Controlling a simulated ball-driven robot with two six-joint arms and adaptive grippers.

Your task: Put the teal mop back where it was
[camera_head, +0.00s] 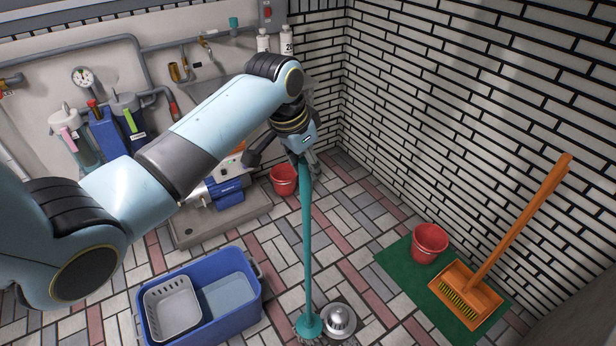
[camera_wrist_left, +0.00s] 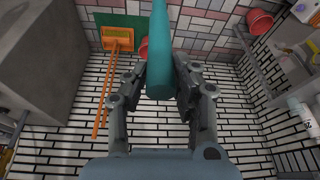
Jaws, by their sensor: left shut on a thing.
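The teal mop (camera_head: 307,245) stands nearly upright in the head view. Its head (camera_head: 309,325) is low by the floor, beside a round silver metal object (camera_head: 338,320); I cannot tell whether it touches the floor. My left gripper (camera_head: 306,160) is shut on the top of the mop's handle. In the left wrist view the teal handle (camera_wrist_left: 160,50) runs between the two fingers of the gripper (camera_wrist_left: 160,90). My right gripper is in neither view.
A blue tub (camera_head: 205,300) with a grey basket stands left of the mop. A green mat (camera_head: 395,262) at right holds a red bucket (camera_head: 429,243) and an orange broom (camera_head: 515,225). Another red bucket (camera_head: 284,180) stands behind. A brick wall closes the right side.

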